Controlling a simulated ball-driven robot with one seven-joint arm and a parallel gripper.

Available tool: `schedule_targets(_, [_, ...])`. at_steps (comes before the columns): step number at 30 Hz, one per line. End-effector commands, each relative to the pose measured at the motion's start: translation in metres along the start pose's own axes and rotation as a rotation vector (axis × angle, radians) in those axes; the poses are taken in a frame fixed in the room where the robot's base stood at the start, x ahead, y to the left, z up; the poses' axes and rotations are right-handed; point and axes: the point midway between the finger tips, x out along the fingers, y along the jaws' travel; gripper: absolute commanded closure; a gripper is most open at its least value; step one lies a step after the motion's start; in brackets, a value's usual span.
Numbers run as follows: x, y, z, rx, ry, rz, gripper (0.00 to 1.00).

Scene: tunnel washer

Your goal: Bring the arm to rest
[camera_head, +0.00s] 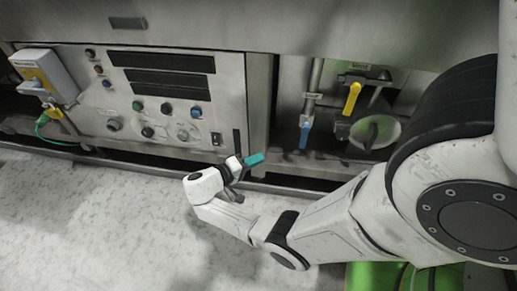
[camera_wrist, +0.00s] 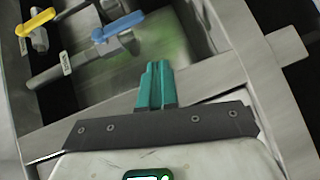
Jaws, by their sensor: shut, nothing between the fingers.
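My white arm reaches in from the right in the head view and bends back up at its far end. My gripper (camera_head: 255,160) has teal fingers and is in front of the lower right corner of the control panel (camera_head: 165,95). In the wrist view my gripper (camera_wrist: 156,86) shows its two teal fingers pressed together with nothing between them. I cannot tell how far the fingertips are from the machine. The far side of the gripper is hidden.
A yellow-handled valve (camera_head: 352,98) and a blue-handled valve (camera_head: 304,135) sit in the recess right of the panel. A yellow and white connector box (camera_head: 45,75) with a green cable hangs at left. The pale floor (camera_head: 90,215) is clear at left.

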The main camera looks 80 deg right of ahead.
Motion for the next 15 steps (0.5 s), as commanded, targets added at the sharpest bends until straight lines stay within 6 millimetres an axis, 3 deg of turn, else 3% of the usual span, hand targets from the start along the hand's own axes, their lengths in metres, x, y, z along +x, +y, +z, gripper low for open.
schedule_targets(10, [-0.003,-0.001,0.001,0.0,0.001,-0.002,1.0])
schedule_targets(15, [-0.01,-0.012,0.024,-0.036,-0.026,-0.131,1.0])
